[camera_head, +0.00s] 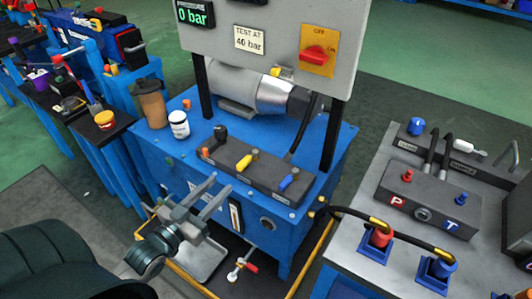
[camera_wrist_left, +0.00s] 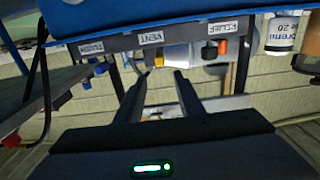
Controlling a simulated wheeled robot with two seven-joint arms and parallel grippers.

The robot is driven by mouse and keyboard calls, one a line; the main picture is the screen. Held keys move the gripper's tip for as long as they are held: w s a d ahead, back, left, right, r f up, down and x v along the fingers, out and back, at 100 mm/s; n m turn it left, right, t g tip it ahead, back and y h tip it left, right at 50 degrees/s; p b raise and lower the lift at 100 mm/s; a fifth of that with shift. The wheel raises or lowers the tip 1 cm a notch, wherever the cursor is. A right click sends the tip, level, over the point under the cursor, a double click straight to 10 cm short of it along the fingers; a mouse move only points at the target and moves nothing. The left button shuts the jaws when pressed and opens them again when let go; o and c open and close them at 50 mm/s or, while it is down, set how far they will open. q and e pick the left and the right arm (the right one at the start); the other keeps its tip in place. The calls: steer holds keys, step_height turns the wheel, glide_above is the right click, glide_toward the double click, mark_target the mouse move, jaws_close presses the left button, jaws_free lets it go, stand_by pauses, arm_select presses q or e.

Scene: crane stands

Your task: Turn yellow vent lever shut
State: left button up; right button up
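The yellow lever (camera_head: 244,163) is the middle one on the dark valve block on top of the blue unit. A black lever (camera_head: 220,134) is to its left and a blue lever (camera_head: 286,182) to its right. My left gripper (camera_head: 222,183) is in front of the blue unit, apart from the yellow lever and nearer the camera. Its two fingers are spread, with nothing seen between them. In the left wrist view the gripper (camera_wrist_left: 160,78) is also open, below an upside-down VENT label (camera_wrist_left: 150,37). My right gripper is out of view.
A grey panel (camera_head: 275,35) with a red switch stands above the block on dark posts. A white jar (camera_head: 179,125) and a brown cup (camera_head: 152,103) stand to the left. A grey bench (camera_head: 345,255) with hoses is at right. A red-handled valve (camera_head: 245,265) is low in front.

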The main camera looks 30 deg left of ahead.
mark_target(250, 155)
arm_select(q)
steer(key=shift+w, duration=0.1)
stand_by(0.3)
